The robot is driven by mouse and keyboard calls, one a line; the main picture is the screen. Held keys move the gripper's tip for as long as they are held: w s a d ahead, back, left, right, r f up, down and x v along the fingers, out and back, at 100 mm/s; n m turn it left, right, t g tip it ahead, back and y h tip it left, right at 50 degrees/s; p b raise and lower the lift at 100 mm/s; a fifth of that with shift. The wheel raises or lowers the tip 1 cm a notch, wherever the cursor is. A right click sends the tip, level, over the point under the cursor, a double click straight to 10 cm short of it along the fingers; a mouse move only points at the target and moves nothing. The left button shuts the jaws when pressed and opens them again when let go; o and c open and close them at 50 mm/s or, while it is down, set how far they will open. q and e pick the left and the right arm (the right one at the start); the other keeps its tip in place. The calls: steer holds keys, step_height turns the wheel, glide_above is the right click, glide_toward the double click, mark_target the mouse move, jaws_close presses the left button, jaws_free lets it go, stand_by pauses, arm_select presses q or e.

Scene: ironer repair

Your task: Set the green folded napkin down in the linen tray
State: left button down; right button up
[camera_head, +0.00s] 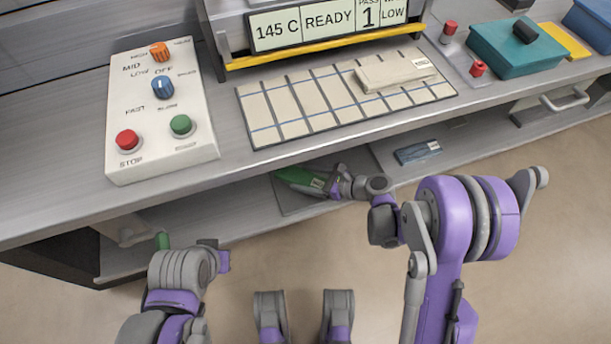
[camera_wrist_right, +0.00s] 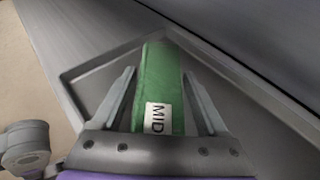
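The green folded napkin (camera_head: 296,178) is at the grey linen tray (camera_head: 291,206) on the low shelf under the counter's front edge. In the right wrist view the napkin (camera_wrist_right: 162,75), with a white MID label, lies over the tray floor (camera_wrist_right: 108,66). My right gripper (camera_head: 328,184) reaches in from the right.
Above are a control panel (camera_head: 160,110) with knobs and buttons, a gridded mat (camera_head: 290,112) and a cream folded cloth (camera_head: 395,72). A blue labelled item (camera_head: 417,152) lies on the shelf to the right. A small green thing (camera_head: 162,241) shows beside my left arm.

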steer(key=shift+o, duration=1.4)
steer(key=p+v, duration=0.1)
steer(key=v, duration=1)
steer(key=shift+a+r, duration=0.1)
steer(key=shift+r, duration=0.05)
